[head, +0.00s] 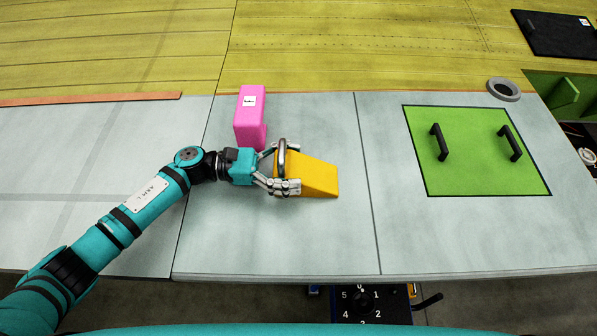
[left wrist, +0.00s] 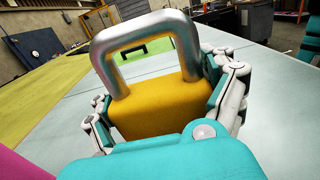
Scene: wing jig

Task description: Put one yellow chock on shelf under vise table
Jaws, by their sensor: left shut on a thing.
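A yellow chock (head: 318,178) with a metal loop handle is on the grey wing surface in the middle of the head view. My left gripper (head: 280,172) is shut on the chock from its left side, with fingers on both sides. In the left wrist view the chock (left wrist: 160,108) sits between the fingers of the gripper (left wrist: 165,105), and its silver handle (left wrist: 150,45) stands up in front. I cannot tell whether the chock touches the surface or is slightly lifted. My right gripper is not in view. I cannot make out the vise table or its shelf.
A pink block (head: 250,115) with a white label stands just behind the gripper. A green panel (head: 475,150) with two black handles lies to the right.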

